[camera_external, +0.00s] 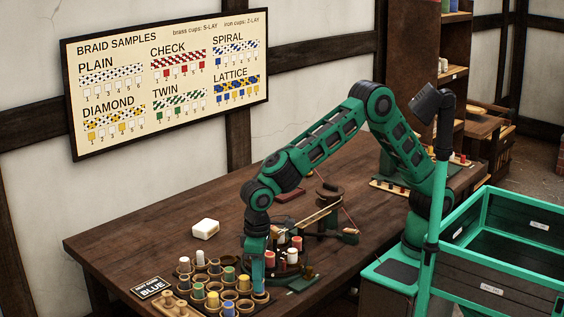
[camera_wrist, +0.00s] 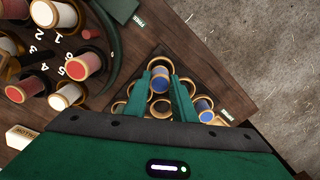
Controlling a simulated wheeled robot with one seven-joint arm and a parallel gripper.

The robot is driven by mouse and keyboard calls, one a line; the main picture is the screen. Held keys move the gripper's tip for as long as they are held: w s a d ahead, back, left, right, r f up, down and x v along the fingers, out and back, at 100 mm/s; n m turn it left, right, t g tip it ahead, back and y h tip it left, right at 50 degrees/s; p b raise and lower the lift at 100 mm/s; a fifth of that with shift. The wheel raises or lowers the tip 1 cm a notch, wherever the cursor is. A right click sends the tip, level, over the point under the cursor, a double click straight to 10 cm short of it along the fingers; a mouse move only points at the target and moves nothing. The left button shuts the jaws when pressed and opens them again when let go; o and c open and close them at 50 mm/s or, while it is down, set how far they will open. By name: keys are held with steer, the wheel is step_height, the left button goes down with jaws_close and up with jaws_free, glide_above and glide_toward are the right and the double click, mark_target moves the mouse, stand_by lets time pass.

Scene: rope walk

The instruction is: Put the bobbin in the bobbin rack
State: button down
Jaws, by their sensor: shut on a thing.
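In the external view my gripper (camera_external: 258,288) points down at the right end of the bobbin rack (camera_external: 229,295). The rack has several round cups, some holding white, green, yellow and blue bobbins. In the wrist view ring-shaped cups (camera_wrist: 160,64) surround the fingers, and another blue bobbin (camera_wrist: 203,105) stands to the right. Whether the held bobbin is inside a cup or above it, I cannot tell.
A round braiding plate (camera_wrist: 88,84) with numbered red and white bobbins stands close by. A braid samples board (camera_external: 165,80) hangs on the wall.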

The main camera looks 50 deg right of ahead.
steer(key=shift+f, duration=0.85)
steer(key=c, duration=1.5)
jaws_free()
steer(key=shift+r, duration=0.1)
step_height(320, 180, up, 12)
steer(key=shift+f, duration=0.1)
